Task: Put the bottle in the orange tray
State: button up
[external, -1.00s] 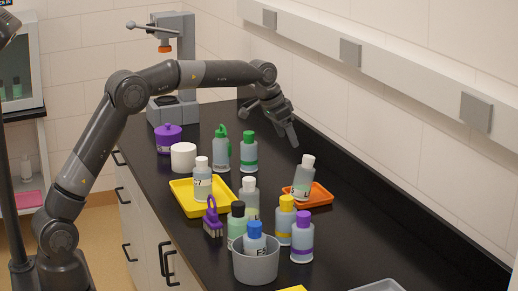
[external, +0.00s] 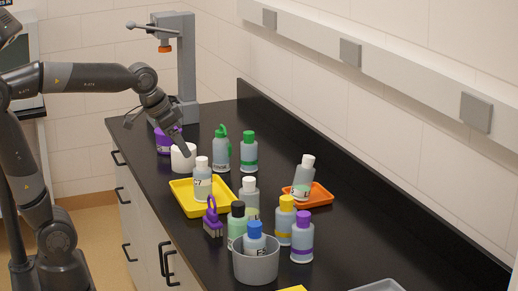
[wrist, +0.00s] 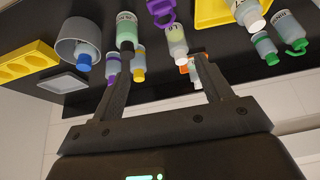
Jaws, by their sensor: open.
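A white-capped, labelled bottle (external: 304,175) stands in the small orange tray (external: 326,196) on the right of the bench, leaning slightly. A sliver of the orange tray shows between my fingers in the wrist view (wrist: 184,70), largely hidden. My gripper (external: 157,138) is open and empty, above the left rear part of the bench near the white tub, well apart from the orange tray. Its two spread fingers also show in the wrist view (wrist: 161,60), with nothing between them in contact.
A yellow tray (external: 183,205) holds another white-capped bottle (external: 202,183). Several capped bottles and a grey tub (external: 256,267) crowd the front. A white tub (external: 183,158), purple-lidded jar (external: 163,145) and grey stand (external: 184,70) are near my gripper. The bench's right rear is clear.

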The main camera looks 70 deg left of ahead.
jog(key=s+d+f, duration=0.1)
jog(key=s+f, duration=0.6)
jog(key=s, duration=0.6)
jog(key=shift+s+d+f, duration=0.2)
jog(key=shift+o, duration=0.5)
dwell(0.3)
